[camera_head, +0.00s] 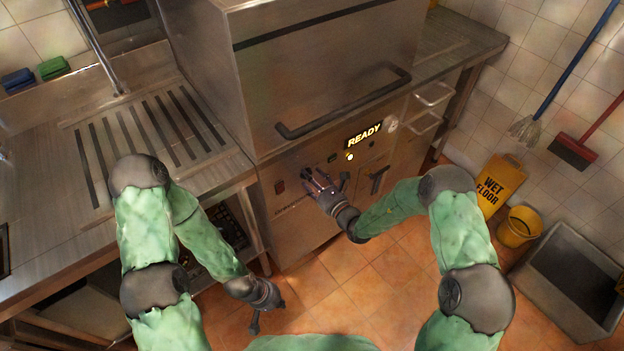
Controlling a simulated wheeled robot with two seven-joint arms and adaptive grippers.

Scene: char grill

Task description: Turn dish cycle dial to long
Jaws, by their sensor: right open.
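The steel dishwasher (335,75) stands in the middle, with a front control panel under its hood handle. The panel has a lit READY display (364,136), a small lit button (350,156) and a dark T-shaped handle (377,180). A small dark part shows by my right gripper's fingers; I cannot tell if it is the cycle dial, and any dial marks are unreadable. My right gripper (330,183) is open at the panel's lower middle; contact is unclear. My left gripper (268,314) is open and empty, low above the floor, left of and below the right one.
A ribbed steel drainboard (155,135) is at the left. A steel counter (450,45) is at the right. A yellow wet floor sign (498,183), a yellow bucket (519,226) and a grey floor basin (573,275) stand farther right. The tiled floor (375,285) before the machine is clear.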

